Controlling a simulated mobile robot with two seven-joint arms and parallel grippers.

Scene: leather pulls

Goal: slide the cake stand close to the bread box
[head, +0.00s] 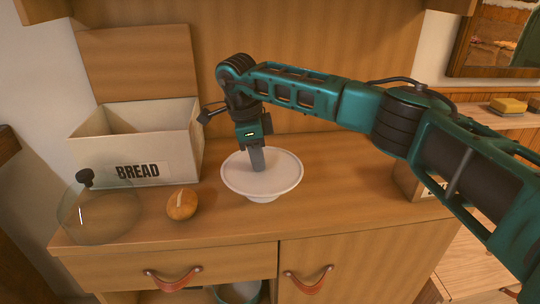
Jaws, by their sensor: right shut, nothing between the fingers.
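The white cake stand (284,186) stands upright on the wooden counter, right of the bread box. The cream bread box (183,160), marked BREAD, is at the left with its wooden lid (138,62) raised and its inside empty as far as I can see. A gap of bare counter lies between the two. My right gripper (258,168) is shut and points down over the cake stand's plate, with its tips at or just above the plate; I cannot tell whether they touch. My left gripper is not in view.
A clear glass dome (110,215) with a dark knob sits at the counter's front left. A wooden box (408,184) is at the right, partly behind my arm. Free counter (345,210) lies right of the stand.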

